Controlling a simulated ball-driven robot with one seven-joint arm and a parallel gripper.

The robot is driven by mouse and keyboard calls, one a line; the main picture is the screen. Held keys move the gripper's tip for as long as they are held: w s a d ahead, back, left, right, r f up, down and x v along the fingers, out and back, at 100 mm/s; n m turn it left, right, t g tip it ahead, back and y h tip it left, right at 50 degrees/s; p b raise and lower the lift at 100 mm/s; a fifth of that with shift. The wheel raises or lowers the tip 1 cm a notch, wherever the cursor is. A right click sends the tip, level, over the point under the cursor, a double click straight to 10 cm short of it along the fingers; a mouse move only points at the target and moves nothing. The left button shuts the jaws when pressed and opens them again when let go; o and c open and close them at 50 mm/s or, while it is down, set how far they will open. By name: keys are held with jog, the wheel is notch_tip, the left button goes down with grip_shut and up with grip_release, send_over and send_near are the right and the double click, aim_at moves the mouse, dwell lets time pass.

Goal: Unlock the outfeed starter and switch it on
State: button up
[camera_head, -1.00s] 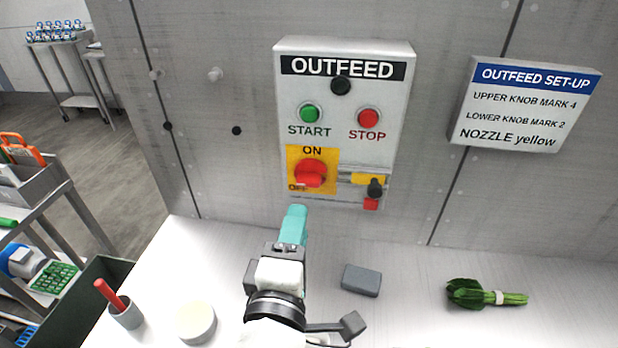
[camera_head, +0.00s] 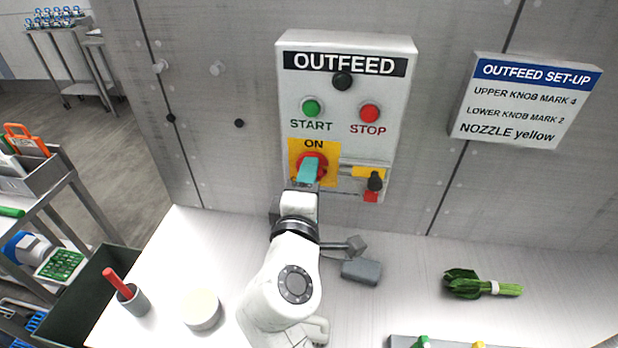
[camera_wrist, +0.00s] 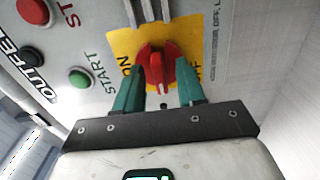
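The outfeed starter box (camera_head: 345,130) is on the grey wall. It has a green START button (camera_head: 312,108) and a red STOP button (camera_head: 370,113). Its red rotary switch (camera_wrist: 158,66) sits on a yellow plate (camera_wrist: 115,45) marked ON and OFF. A yellow slide with a black knob (camera_head: 375,181) and a red patch (camera_head: 370,196) is right of the switch. My gripper (camera_wrist: 160,92) is open, its teal fingers on either side of the red switch; contact is unclear. In the head view my gripper (camera_head: 308,172) covers the switch's lower part.
A set-up sign (camera_head: 525,100) hangs at right. On the white counter are a grey block (camera_head: 361,272), a bunch of greens (camera_head: 480,284), a pale round puck (camera_head: 202,310) and a cup with a red stick (camera_head: 132,300). A trolley (camera_head: 40,205) stands at left.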

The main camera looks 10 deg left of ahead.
grip_shut()
jog(key=shift+f+m+b, duration=0.15)
jog(key=shift+m+b, duration=0.15)
jog(key=shift+b, duration=0.2)
jog(key=shift+m+b, duration=8.6)
jog(key=shift+b, duration=0.1)
grip_release()
